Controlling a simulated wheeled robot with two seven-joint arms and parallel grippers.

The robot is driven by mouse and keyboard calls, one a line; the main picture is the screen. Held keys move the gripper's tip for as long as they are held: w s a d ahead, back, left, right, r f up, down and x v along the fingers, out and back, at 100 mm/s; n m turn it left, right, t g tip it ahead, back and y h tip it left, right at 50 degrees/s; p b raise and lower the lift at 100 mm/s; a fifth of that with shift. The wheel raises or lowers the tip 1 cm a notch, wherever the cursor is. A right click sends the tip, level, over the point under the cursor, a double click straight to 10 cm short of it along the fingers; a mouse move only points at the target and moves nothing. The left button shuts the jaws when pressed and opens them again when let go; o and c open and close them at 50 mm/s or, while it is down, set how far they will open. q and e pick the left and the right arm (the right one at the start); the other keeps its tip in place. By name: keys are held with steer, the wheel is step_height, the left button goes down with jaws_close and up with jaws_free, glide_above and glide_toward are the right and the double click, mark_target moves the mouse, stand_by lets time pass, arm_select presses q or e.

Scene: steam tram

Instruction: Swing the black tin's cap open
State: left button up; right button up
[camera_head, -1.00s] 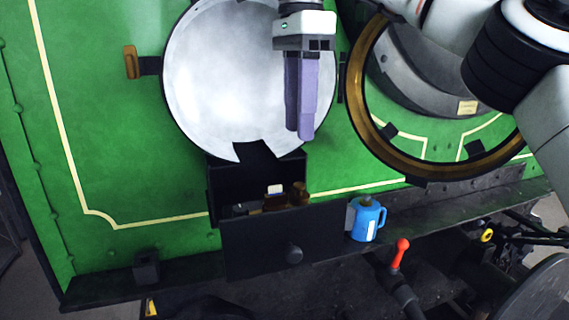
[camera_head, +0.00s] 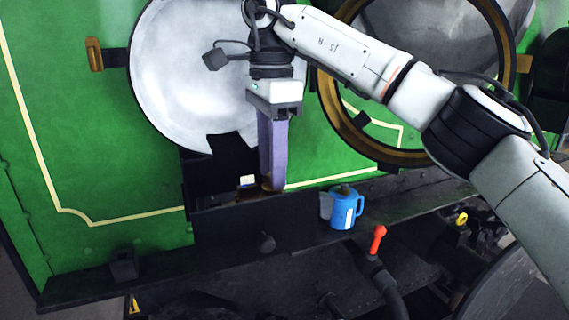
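A black tin is hard to tell apart in the dark open drawer (camera_head: 225,222). A small pale label (camera_head: 247,181) shows inside it, perhaps on a dark container, but I cannot make out a cap. Brown items (camera_head: 246,195) lie by the label. My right gripper (camera_head: 270,186) points down with its lavender fingertips at the drawer, just right of the label. The fingers overlap in this view, so their gap and anything between them are hidden. They cover part of the drawer's contents. My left gripper is not in view.
A round pale door (camera_head: 170,75) stands behind my arm, above the drawer. A blue jug (camera_head: 343,210) stands on the ledge right of the drawer. A red-handled lever (camera_head: 377,240) is further right. A brass-rimmed round opening (camera_head: 335,112) is behind my forearm.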

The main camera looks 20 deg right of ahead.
jaws_close()
steer(key=shift+a+m, duration=0.1)
steer(key=shift+m, duration=0.2)
steer(key=m, duration=0.2)
steer(key=a+m, duration=0.1)
steer(key=m, duration=0.1)
steer(key=shift+w, duration=0.1)
steer(key=m, duration=0.2)
steer(key=a+m, duration=0.1)
steer(key=m, duration=0.1)
steer(key=w+m, duration=0.1)
steer(key=shift+a+m, duration=0.2)
steer(key=shift+m, duration=0.2)
steer(key=m, duration=0.2)
steer(key=w+m, duration=0.1)
steer(key=m, duration=0.3)
steer(key=shift+w+a, duration=0.2)
steer(key=shift+a, duration=0.15)
steer(key=m, duration=0.2)
steer(key=w+m, duration=0.1)
steer(key=m, duration=0.2)
steer(key=shift+w+d+m, duration=0.1)
steer(key=shift+w+m, duration=0.1)
steer(key=shift+m, duration=0.1)
